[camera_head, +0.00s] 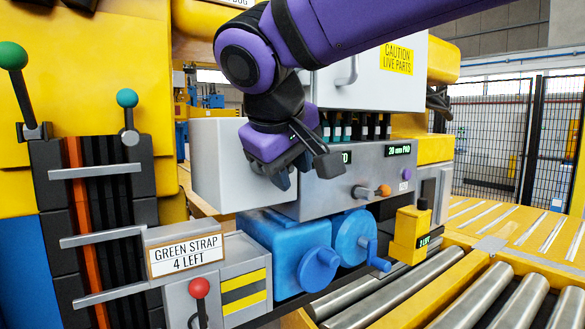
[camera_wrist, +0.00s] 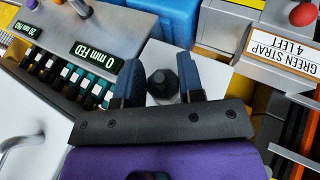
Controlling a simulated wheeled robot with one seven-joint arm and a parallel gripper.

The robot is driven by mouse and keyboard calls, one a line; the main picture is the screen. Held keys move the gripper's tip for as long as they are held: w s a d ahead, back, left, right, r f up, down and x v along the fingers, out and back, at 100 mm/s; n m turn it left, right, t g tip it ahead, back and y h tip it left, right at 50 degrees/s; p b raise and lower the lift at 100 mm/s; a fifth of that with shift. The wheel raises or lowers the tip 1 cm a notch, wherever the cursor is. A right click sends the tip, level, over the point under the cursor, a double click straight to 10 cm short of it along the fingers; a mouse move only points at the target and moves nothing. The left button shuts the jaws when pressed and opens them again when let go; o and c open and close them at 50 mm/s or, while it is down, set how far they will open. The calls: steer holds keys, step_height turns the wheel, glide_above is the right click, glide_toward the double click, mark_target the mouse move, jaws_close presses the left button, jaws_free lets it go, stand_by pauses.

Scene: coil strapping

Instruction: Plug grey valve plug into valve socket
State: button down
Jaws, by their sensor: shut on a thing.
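My gripper (camera_wrist: 159,64) has its two blue fingers closed around a dark grey, faceted plug (camera_wrist: 162,83) in the wrist view. In the head view my gripper (camera_head: 281,180) hangs in front of the light grey cabinet side, left of the display panel. The plug is hidden there behind the fingers and wrist. A row of black and teal fittings (camera_head: 349,130) stands along the top of the grey console, and also shows in the wrist view (camera_wrist: 62,82). I cannot tell which part is the valve socket. A pale grey surface lies behind the plug in the wrist view.
The grey console (camera_head: 335,188) carries orange and purple knobs. Blue crank units (camera_head: 285,252) sit below it. At left stand levers and a "GREEN STRAP 4 LEFT" sign (camera_head: 185,256). A yellow block (camera_head: 409,234) and a roller conveyor (camera_head: 430,300) lie at right.

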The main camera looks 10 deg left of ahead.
steer(key=shift+w+a, duration=0.1)
steer(key=c, duration=0.7)
jaws_free()
steer(key=shift+o, duration=0.2)
steer(key=shift+r, duration=0.1)
steer(key=v, duration=1.1)
steer(key=w+d+f+m+g+h, duration=0.15)
steer(key=d+f, duration=0.25)
steer(key=d, duration=0.8)
steer(key=w+d+f+m+y, duration=0.1)
steer(key=w+d+f+m, duration=0.2)
steer(key=d, duration=1)
steer(key=s+d+f+m, duration=0.3)
steer(key=s+d+f, duration=0.2)
steer(key=d+f, duration=0.2)
steer(key=s+d+f+m, duration=0.3)
steer(key=s+d+f, duration=0.3)
steer(key=d, duration=0.5)
steer(key=shift+s+f+m, duration=0.25)
steer(key=shift+f+m, duration=0.1)
steer(key=shift+f, duration=0.4)
